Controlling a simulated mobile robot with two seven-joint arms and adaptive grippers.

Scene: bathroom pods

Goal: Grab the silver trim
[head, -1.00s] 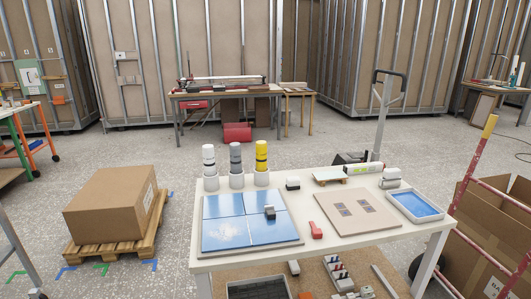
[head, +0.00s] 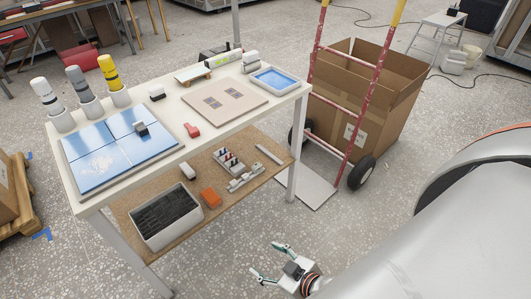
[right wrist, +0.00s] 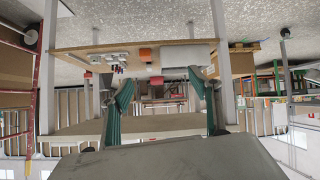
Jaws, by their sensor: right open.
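A thin, pale grey strip (head: 268,154), which looks like the silver trim, lies on the bench's lower shelf (head: 140,207) near its right end. Its metal finish is hard to make out at this size. My right gripper (head: 264,258) is open and empty, low over the floor in front of the bench and apart from the strip. Its two green fingers stand spread in the right wrist view (right wrist: 162,78), where the scene appears upside down. I cannot single out the strip there. My left gripper is not in view.
The shelf also holds a grey bin (head: 165,215), an orange block (head: 210,198) and a rack with small parts (head: 229,161). A bench leg (head: 292,181) stands right of the strip. A red hand truck (head: 343,93) and cardboard box (head: 370,90) are farther right. Floor in front is clear.

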